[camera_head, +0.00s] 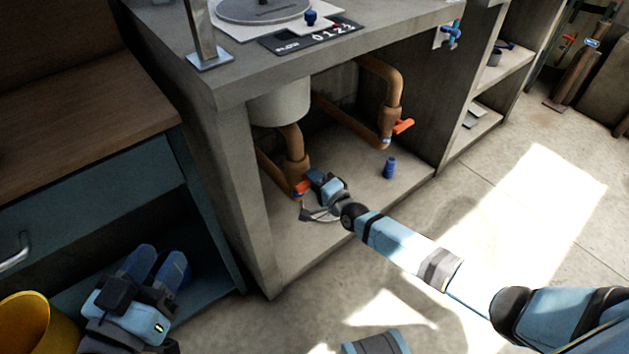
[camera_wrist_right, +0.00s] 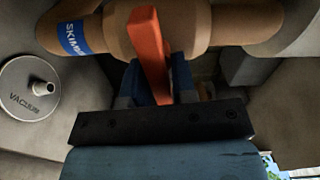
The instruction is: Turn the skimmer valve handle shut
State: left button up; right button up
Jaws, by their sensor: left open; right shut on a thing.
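The skimmer valve handle (camera_wrist_right: 148,45) is a flat orange lever on a brown pipe (camera_wrist_right: 215,25) with a blue label, partly cut off, reading "SKIM". In the right wrist view the lever lies across the pipe, slightly tilted. My right gripper (camera_wrist_right: 158,84) is shut on the lever, one dark blue finger on each side. In the head view the orange handle (camera_head: 302,187) shows low inside the cabinet, partly hidden by my right gripper (camera_head: 311,185). My left gripper (camera_head: 158,264) is open and empty at the lower left, away from the valve.
A second orange handle (camera_head: 403,126) is on the right pipe. A blue cylinder (camera_head: 390,167) stands on the cabinet floor. A white disc marked "VACUUM" (camera_wrist_right: 22,98) lies beside the skimmer valve. A yellow bucket (camera_head: 25,325) is at lower left. Cabinet walls flank my right arm.

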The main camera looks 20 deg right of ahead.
pick_arm(q)
jog(key=shift+w+a+m, duration=0.1)
jog(key=shift+w+m, duration=0.15)
jog(key=shift+m, duration=0.05)
pick_arm(e)
jog(key=shift+f+m, duration=0.15)
jog(key=shift+m, duration=0.35)
jog(key=o, duration=0.9)
pick_arm(q)
jog(key=shift+r, duration=0.1)
pick_arm(e)
jog(key=shift+s+d, duration=0.15)
jog(key=shift+s, duration=0.2)
pick_arm(q)
jog(key=n+p, duration=0.1)
jog(key=p, duration=0.1)
jog(key=s+d+r+n+p, duration=0.1)
jog(key=p, duration=0.1)
jog(key=shift+s+r, duration=0.3)
pick_arm(e)
jog(key=v, duration=1.3)
